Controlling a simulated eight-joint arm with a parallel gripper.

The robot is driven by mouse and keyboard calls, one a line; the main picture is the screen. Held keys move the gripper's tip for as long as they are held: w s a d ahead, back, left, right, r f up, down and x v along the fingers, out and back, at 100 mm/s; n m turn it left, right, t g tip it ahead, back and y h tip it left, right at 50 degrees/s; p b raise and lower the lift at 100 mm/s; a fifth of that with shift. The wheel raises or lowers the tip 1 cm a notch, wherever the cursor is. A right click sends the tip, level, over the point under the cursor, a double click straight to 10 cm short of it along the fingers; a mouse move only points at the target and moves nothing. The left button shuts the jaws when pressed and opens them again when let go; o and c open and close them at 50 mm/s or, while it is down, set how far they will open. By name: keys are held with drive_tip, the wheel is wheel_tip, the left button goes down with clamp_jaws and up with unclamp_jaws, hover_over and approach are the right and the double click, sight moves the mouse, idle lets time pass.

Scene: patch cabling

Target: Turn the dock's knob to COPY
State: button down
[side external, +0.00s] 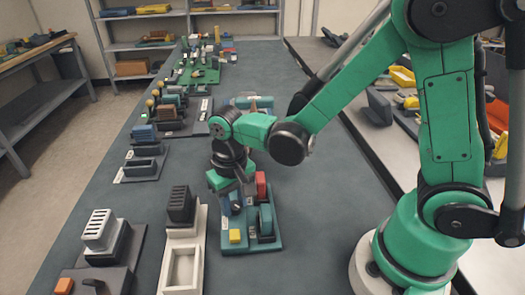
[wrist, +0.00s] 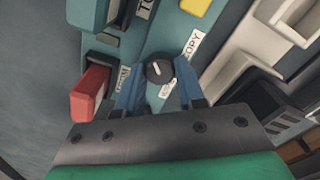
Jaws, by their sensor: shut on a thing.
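The teal dock (side external: 262,246) stands on the bench below my gripper (side external: 236,203). In the wrist view its round black knob (wrist: 160,68) carries a short white pointer mark, slanting toward the upper left. The COPY label (wrist: 191,47) lies to the upper right of the knob. Another white label (wrist: 123,78) lies to its left, and one is partly hidden below it. My gripper's blue fingers (wrist: 160,88) are shut on the knob, one at each side. In the side view my gripper mostly hides the knob.
The dock also carries a red block (side external: 261,185) and a yellow button (side external: 234,236). A white tray-like fixture (side external: 183,262) and a grey device (side external: 103,240) stand to the left. More fixtures line the bench's left side; bare bench (side external: 325,200) lies right of the dock.

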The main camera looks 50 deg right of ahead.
sight(235, 205)
idle(0.3)
drive_tip(key=c, duration=0.5)
unclamp_jaws()
drive_tip(key=shift+c, duration=0.2)
drive_tip(key=shift+r, duration=2.8)
drive_tip(key=s+d+r+n+t, duration=0.2)
drive_tip(key=s+d+r+t, duration=0.1)
drive_tip(key=d+r+t, duration=0.2)
drive_tip(key=shift+d+r+t, duration=0.3)
drive_tip(key=shift+d+t, duration=0.4)
drive_tip(key=shift+t, duration=0.4)
